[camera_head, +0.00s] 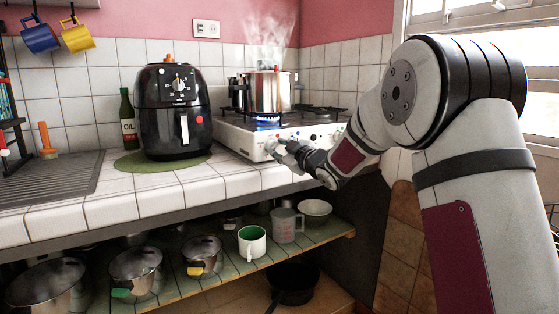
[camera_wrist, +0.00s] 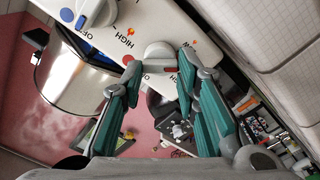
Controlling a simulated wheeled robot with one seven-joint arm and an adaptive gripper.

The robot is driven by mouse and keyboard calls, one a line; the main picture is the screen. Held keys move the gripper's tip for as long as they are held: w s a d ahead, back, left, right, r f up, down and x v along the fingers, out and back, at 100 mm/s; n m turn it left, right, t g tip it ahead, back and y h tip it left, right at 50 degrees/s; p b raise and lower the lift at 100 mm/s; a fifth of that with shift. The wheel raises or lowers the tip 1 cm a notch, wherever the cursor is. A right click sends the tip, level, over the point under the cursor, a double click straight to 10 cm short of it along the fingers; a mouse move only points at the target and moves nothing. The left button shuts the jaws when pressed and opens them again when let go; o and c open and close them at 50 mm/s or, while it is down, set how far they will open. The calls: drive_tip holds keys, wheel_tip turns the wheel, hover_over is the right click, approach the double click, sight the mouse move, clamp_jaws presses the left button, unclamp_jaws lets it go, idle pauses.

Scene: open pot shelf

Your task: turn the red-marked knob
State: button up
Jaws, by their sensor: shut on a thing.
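The red-marked knob (camera_wrist: 157,52) is a white stove knob with a red mark, seen in the wrist view beside printed HIGH lettering and a small flame symbol. My gripper (camera_wrist: 160,60) has its teal fingers on either side of this knob, shut on it. In the head view my gripper (camera_head: 284,150) is at the front panel of the white stove (camera_head: 240,138), and its fingers hide most of the knob there. A blue-marked knob (camera_wrist: 88,12) is at the upper left of the wrist view.
A steaming steel pot (camera_head: 270,92) stands over a lit blue flame on the stove. A black air fryer (camera_head: 172,115) on a green mat and an oil bottle (camera_head: 127,118) stand to the left. Below, an open shelf (camera_head: 175,293) holds pots, a mug and a measuring jug.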

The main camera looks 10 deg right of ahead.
drive_tip(key=shift+f+n+b, duration=0.1)
drive_tip(key=shift+n+b, duration=1.65)
drive_tip(key=shift+n, duration=0.15)
drive_tip(key=o, duration=1.2)
drive_tip(key=shift+c, duration=0.2)
drive_tip(key=shift+s, duration=0.1)
drive_tip(key=v, duration=1.2)
